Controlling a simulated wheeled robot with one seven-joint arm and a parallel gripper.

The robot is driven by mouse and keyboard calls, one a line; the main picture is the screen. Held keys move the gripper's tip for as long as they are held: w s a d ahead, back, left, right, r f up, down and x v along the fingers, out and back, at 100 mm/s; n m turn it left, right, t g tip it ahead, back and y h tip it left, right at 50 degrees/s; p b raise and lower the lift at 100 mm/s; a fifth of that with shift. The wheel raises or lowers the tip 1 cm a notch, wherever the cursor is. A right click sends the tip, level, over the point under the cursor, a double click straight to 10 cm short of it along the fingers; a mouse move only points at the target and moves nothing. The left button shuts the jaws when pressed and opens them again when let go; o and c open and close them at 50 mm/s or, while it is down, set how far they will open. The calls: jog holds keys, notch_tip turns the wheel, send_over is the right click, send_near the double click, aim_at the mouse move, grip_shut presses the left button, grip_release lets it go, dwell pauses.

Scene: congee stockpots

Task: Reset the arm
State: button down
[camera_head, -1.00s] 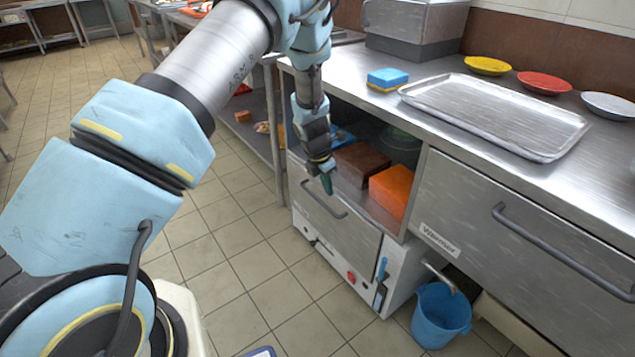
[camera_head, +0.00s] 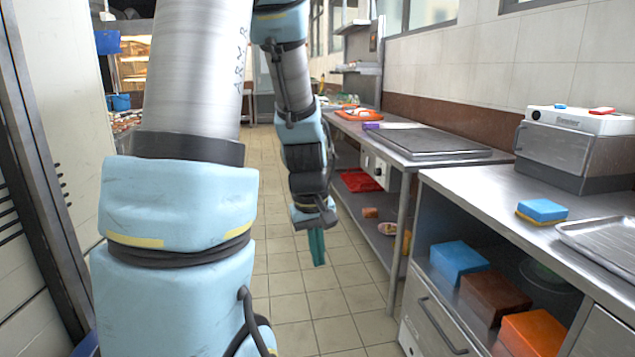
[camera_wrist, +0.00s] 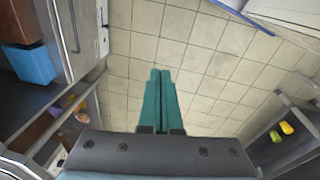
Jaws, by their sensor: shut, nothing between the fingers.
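My arm reaches forward and bends down in the head view. My gripper (camera_head: 317,247) hangs with its teal fingers pointing down over the tiled floor, left of the steel counters. In the wrist view my gripper (camera_wrist: 160,80) shows its two teal fingers side by side, closed together with nothing between them. Below them I see only bare floor tiles.
A steel counter (camera_head: 470,190) on the right carries a blue and yellow sponge (camera_head: 542,211) and a tray (camera_head: 610,240). Its shelf holds blue (camera_head: 459,262), brown (camera_head: 492,296) and orange (camera_head: 530,335) boxes. A pale cabinet (camera_head: 60,110) stands left. The aisle floor (camera_head: 280,190) is clear.

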jog(key=s+a+r+m, duration=0.2)
jog(key=s+a+m, duration=0.2)
jog(key=s+a, duration=0.25)
notch_tip(320, 180, up, 14)
jog(key=p, duration=1.3)
jog(key=shift+w+a+f+y, duration=0.15)
jog(key=shift+w+f+y, duration=0.05)
jog(key=shift+w+y, duration=0.2)
